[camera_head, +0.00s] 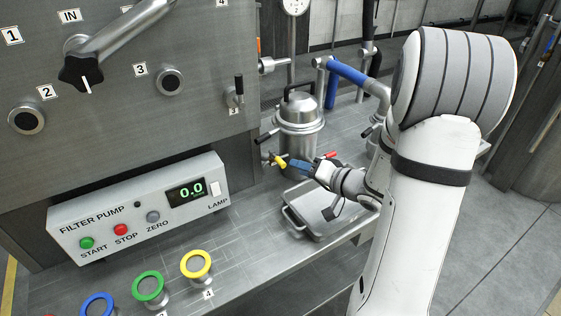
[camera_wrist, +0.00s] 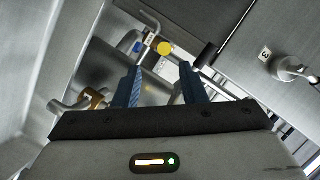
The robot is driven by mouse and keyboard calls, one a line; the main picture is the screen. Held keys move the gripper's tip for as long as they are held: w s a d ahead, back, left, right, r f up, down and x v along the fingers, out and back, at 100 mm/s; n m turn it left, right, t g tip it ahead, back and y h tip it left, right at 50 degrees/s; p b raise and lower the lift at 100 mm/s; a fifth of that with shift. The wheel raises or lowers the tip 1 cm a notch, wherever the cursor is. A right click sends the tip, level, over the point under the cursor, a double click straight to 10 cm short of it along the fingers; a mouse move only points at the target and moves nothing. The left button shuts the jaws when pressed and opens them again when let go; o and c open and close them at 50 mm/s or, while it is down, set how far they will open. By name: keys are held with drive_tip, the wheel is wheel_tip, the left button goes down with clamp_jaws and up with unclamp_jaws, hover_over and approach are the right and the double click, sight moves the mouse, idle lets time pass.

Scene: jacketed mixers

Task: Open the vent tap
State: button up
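A small tap with a yellow handle (camera_head: 280,160) is at the lower front of the steel filter vessel (camera_head: 298,117). I take it for the vent tap, but I can read no label on it. In the wrist view the yellow handle end (camera_wrist: 165,48) is beyond my fingertips, near the middle of the gap. My gripper (camera_head: 300,166) is just right of the tap in the head view. In the wrist view its two blue fingers (camera_wrist: 160,72) are apart, with nothing clearly held between them. I cannot tell whether they touch the tap.
A red handle (camera_head: 328,155) shows just behind my gripper. A steel tray (camera_head: 330,222) stands on the bench below. The filter pump box (camera_head: 150,205) is at left, with coloured rings (camera_head: 196,264) in front. A blue-sleeved pipe (camera_head: 346,73) runs behind.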

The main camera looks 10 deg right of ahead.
sight(281, 160)
drive_tip(key=shift+y, duration=0.3)
drive_tip(key=x, duration=0.7)
drive_tip(key=shift+w+a, duration=0.1)
drive_tip(key=shift+a, duration=0.35)
clamp_jaws()
drive_tip(key=shift+f, duration=0.1)
